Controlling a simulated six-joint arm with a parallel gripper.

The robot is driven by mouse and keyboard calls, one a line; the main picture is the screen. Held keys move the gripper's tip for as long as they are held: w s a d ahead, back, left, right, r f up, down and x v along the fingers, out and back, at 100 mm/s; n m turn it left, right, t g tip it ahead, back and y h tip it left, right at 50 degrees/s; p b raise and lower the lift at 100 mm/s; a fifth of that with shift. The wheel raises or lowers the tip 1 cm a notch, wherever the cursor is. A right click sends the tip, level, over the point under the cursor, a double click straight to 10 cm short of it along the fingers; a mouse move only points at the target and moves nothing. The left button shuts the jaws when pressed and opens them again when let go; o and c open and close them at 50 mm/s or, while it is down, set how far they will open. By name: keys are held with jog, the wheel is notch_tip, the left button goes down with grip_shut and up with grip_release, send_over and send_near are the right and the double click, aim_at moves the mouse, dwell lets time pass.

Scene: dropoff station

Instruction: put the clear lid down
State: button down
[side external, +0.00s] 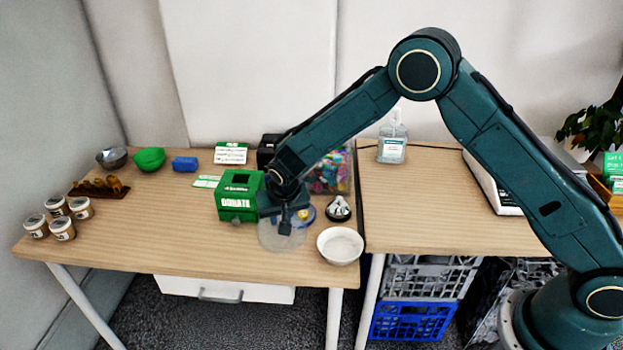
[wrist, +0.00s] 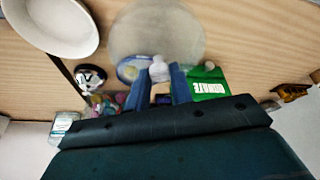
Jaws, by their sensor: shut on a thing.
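The clear lid (side external: 283,238) is a round, see-through disc at the front of the left table, between the green donate box and the white bowl. It also shows in the wrist view (wrist: 155,28) as a pale disc beyond my fingertips. My gripper (side external: 287,222) points down over the lid and is shut on it, at its small pale knob (wrist: 158,70). The lid looks close to the tabletop; I cannot tell whether it touches.
The white bowl (side external: 340,246) stands just right of the lid, and the green donate box (side external: 238,196) just left. A blue-rimmed dish (side external: 306,214) and a small black-and-white item (side external: 339,208) sit behind.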

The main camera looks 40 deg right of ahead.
jog(key=shift+f, duration=1.05)
jog(key=shift+f, duration=2.1)
jog(key=shift+f, duration=0.15)
jog(key=c, duration=1.2)
grip_release()
jog(key=shift+c, duration=0.2)
jog(key=v, duration=1.2)
